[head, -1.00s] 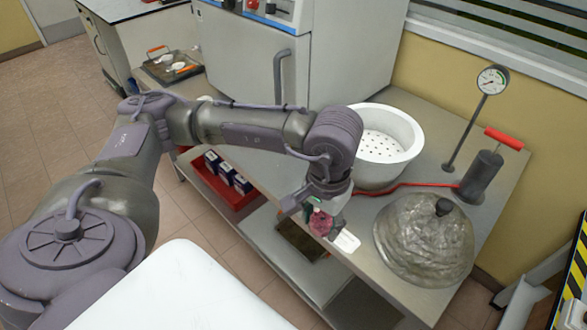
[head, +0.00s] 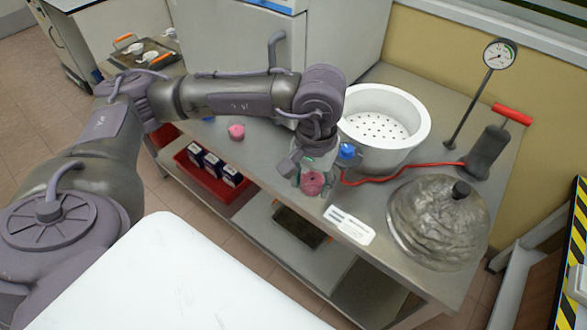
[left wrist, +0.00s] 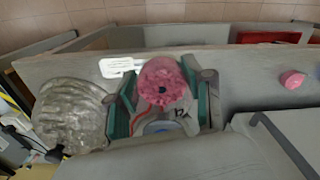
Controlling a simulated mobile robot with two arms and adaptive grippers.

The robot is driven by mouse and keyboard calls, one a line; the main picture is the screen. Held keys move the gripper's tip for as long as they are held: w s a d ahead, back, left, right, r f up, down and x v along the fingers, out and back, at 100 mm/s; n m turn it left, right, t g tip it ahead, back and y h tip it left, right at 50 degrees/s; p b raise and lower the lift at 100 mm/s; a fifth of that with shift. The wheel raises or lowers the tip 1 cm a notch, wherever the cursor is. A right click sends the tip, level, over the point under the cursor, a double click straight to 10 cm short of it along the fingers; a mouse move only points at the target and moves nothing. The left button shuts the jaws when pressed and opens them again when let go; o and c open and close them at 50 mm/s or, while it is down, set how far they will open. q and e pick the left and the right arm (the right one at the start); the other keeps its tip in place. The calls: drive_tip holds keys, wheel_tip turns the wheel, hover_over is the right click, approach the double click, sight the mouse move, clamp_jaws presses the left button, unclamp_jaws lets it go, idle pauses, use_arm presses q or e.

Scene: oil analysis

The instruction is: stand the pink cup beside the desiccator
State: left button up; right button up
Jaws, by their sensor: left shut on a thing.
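The pink cup (head: 312,183) is in my left gripper (head: 311,172), just left of and in front of the desiccator. The left wrist view shows the cup (left wrist: 165,84) between the two finger pads (left wrist: 162,105), which are shut on it. I cannot tell whether its base touches the bench. The desiccator is a white round pot (head: 420,130) with a perforated plate inside and a blue tap (head: 347,151) on its near side. A grey domed lid with a black knob (head: 438,222) lies on the bench to the right. My right gripper is not in view.
A white card (head: 349,225) lies at the bench's front edge. A small pink object (head: 237,131) sits on the bench to the left. A red hose (head: 400,172) runs to the pump (head: 487,152). A pressure gauge (head: 499,55) stands behind. A red tray (head: 205,182) holds boxes below.

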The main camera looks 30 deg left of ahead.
use_arm(q)
drive_tip(key=w+a+f+n+b, duration=0.5)
drive_tip(key=w+a+n, duration=0.5)
drive_tip(key=w+a, duration=0.15)
drive_tip(key=shift+n, duration=0.3)
wheel_tip(320, 180, down, 5)
drive_tip(key=shift+w+d+r+p, duration=0.1)
drive_tip(key=shift+w+d+p, duration=0.05)
drive_tip(key=shift+p, duration=0.6)
drive_tip(key=shift+f, duration=0.65)
wheel_tip(320, 180, down, 3)
drive_tip(key=shift+f+p, duration=0.1)
drive_tip(key=shift+p, duration=0.3)
drive_tip(key=shift+f, duration=0.25)
drive_tip(key=o, duration=1.2)
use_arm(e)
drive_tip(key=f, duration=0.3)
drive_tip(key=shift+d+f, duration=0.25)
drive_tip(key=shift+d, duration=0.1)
use_arm(q)
drive_tip(key=shift+r, duration=0.1)
